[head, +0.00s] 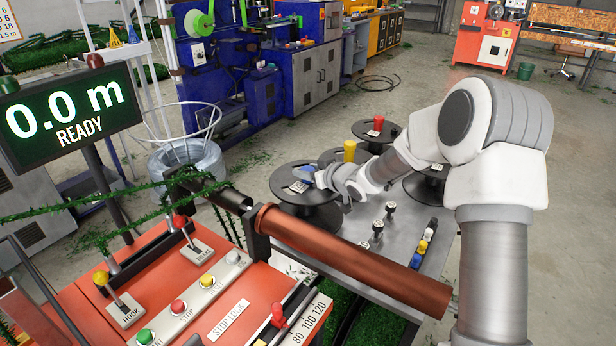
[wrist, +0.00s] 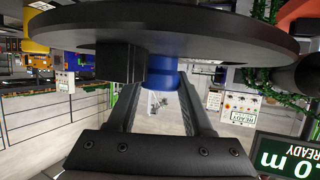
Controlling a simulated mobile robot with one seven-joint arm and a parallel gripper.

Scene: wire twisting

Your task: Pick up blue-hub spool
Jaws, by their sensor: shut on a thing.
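The blue-hub spool (head: 290,183) is a black-flanged spool at the left end of the grey table in the head view. Its blue hub (head: 306,173) stands up from the top flange. My gripper (head: 319,179) reaches in from the right and is shut on this hub. In the wrist view the flange fills the top as a dark disc (wrist: 215,35). The blue hub (wrist: 162,72) shows between the fingertips of my gripper (wrist: 158,84). A dark block beside the hub partly hides one fingertip. I cannot tell whether the spool is clear of the table.
Other black spools stand close by, with a yellow hub (head: 349,151) and a red hub (head: 378,123). A copper-coloured roller (head: 345,258) crosses in front of the table (head: 345,228). Small knobs stand at its front. The orange control console (head: 190,290) is at the lower left.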

